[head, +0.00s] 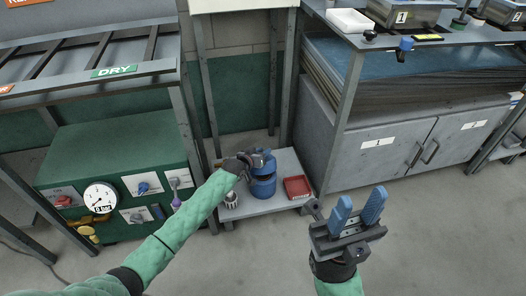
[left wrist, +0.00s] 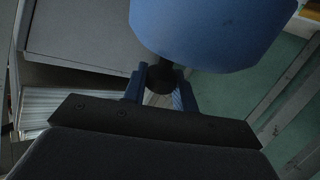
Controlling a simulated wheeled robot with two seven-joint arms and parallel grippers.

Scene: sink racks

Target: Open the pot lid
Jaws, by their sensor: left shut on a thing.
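The blue pot (head: 263,187) stands on a low grey shelf between the green cabinet and the grey cupboards. Its blue lid (head: 266,159) is tilted above the pot, with a dark gap between them. My left gripper (head: 252,160) is at the lid's left side. In the left wrist view the blue lid (left wrist: 210,30) fills the top, and the gripper (left wrist: 160,82) is shut on its dark round knob (left wrist: 160,77). My right gripper (head: 357,212) has its two blue fingers apart, empty, above the floor at the right.
A red tray (head: 297,187) lies right of the pot on the low shelf (head: 250,209). A small white-and-dark item (head: 231,198) stands left of it. The green cabinet (head: 115,160) with a gauge is at left, grey cupboards (head: 385,150) at right. Shelf posts flank the space.

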